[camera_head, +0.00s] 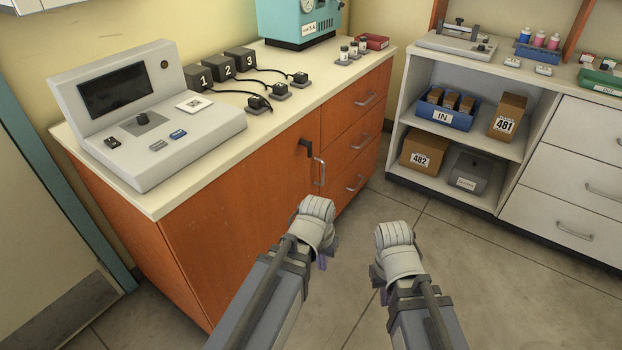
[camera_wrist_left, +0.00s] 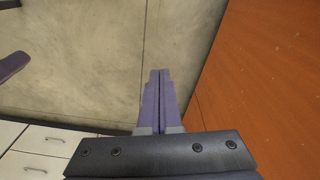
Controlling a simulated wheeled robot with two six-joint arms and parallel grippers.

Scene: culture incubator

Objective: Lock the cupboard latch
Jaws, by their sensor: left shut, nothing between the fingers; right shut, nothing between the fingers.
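The orange cupboard (camera_head: 225,225) stands under the cream worktop on the left. A small dark latch (camera_head: 306,145) sits high on its front, near the door's right edge. A silver handle (camera_head: 321,171) is just below and right of the latch. Whether the latch is locked, I cannot tell. My left gripper (camera_head: 322,263) is low in front of the cupboard, below and apart from the latch. In the left wrist view its purple fingers (camera_wrist_left: 159,95) are shut and empty, pointing over the floor beside the orange front. My right gripper (camera_head: 383,297) hangs to the right over the floor, its fingers mostly hidden.
A grey control console (camera_head: 150,130), numbered black boxes (camera_head: 221,69) and a teal machine (camera_head: 298,22) stand on the worktop. Orange drawers (camera_head: 355,140) adjoin the cupboard. White shelves with boxes (camera_head: 424,150) and white drawers (camera_head: 570,170) stand right. The floor (camera_head: 450,270) between is clear.

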